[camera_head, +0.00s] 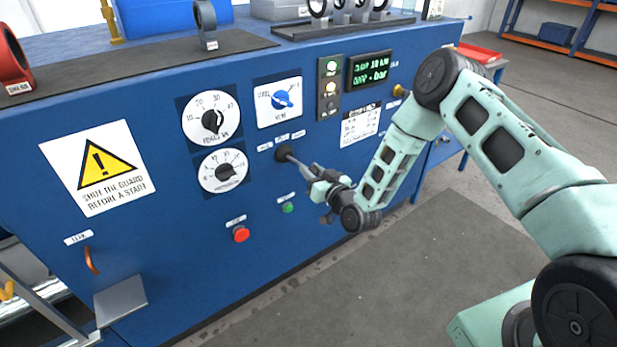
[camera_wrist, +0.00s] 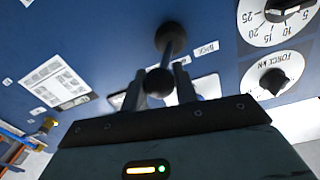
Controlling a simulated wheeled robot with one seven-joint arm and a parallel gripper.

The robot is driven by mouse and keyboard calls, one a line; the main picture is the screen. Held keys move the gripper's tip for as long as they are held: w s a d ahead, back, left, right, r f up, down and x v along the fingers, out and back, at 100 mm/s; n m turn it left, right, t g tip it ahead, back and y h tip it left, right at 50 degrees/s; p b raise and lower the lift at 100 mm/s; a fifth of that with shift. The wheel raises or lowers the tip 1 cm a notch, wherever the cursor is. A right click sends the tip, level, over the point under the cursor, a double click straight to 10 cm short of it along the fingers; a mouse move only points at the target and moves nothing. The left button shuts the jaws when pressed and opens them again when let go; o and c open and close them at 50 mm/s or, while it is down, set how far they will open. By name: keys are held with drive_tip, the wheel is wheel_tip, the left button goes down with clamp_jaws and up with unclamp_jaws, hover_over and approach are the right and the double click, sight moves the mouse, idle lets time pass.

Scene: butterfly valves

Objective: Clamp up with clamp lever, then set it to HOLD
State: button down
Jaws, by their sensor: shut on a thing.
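The clamp lever (camera_head: 296,161) sticks out of a dark round boot on the blue machine front, below three small labels. The label nearest it in the wrist view is hard to read. In the wrist view the lever (camera_wrist: 174,47) runs from its dark boot to a black ball knob (camera_wrist: 160,82). My gripper (camera_head: 314,173) is at the lever's outer end, shut on it. In the wrist view its two fingers (camera_wrist: 160,77) stand on either side of the lever by the knob. The fingers' exact contact is partly hidden in the head view.
Two dials (camera_head: 211,118), a blue rotary knob (camera_head: 282,98), a lamp column (camera_head: 329,88) and a green display (camera_head: 371,68) with a clamp line sit above and beside the lever. A red button (camera_head: 241,234) and green button (camera_head: 288,208) sit below. The floor (camera_head: 400,270) in front is clear.

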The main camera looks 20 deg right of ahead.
drive_tip(key=shift+w+d+r+n+g+y+b, duration=0.1)
drive_tip(key=shift+w+d+n+g+y+b, duration=0.35)
drive_tip(key=shift+y, duration=0.35)
drive_tip(key=shift+w+d+f+n+g+y+b, duration=0.1)
drive_tip(key=shift+w+d+n+g+y+b, duration=0.1)
drive_tip(key=shift+d+n+g+y+b, duration=0.4)
drive_tip(key=shift+w+d+r+n+g+y+b, duration=0.15)
drive_tip(key=shift+w+d+n+y+b, duration=0.15)
drive_tip(key=shift+n+y+b, duration=0.55)
drive_tip(key=shift+p, duration=0.3)
drive_tip(key=c, duration=1.1)
unclamp_jaws()
drive_tip(key=b+v, duration=0.1)
drive_tip(key=v, duration=1.6)
drive_tip(key=shift+f, duration=0.3)
drive_tip(key=shift+s+d, duration=0.1)
